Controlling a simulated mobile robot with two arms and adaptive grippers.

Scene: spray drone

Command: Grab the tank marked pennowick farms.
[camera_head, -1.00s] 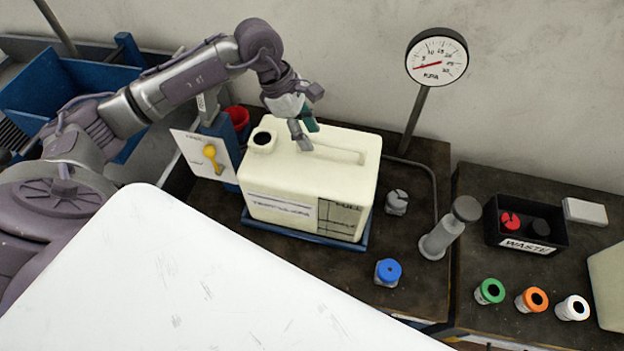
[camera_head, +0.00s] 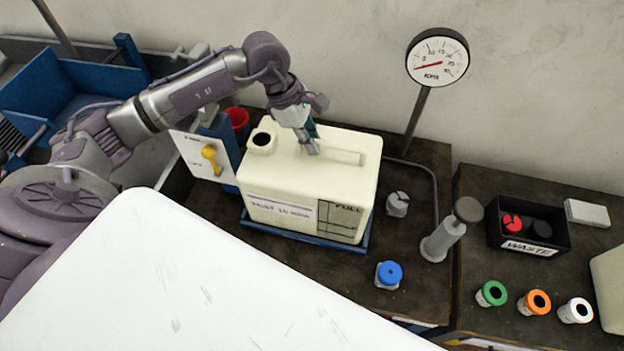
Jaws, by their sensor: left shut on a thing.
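A cream tank (camera_head: 290,185) stands upright on a blue tray (camera_head: 300,236) on the dark bench. Its open black filler neck is at the top left, and a handle bar runs along its top. A white label with handwriting, too small to read surely, and a panel marked FULL are on its front. My left gripper (camera_head: 312,148) is at the left end of the tank's handle, shut on it. The fingertips partly hide that end of the handle. My right gripper is not in view.
A pressure gauge (camera_head: 437,57) on a post stands behind right. A grey cylinder (camera_head: 450,230), a blue-capped piece (camera_head: 389,274) and a black WASTE bin (camera_head: 525,228) are to the right. A yellow lever (camera_head: 211,156) on a white panel is close left. A large white surface (camera_head: 170,280) fills the front.

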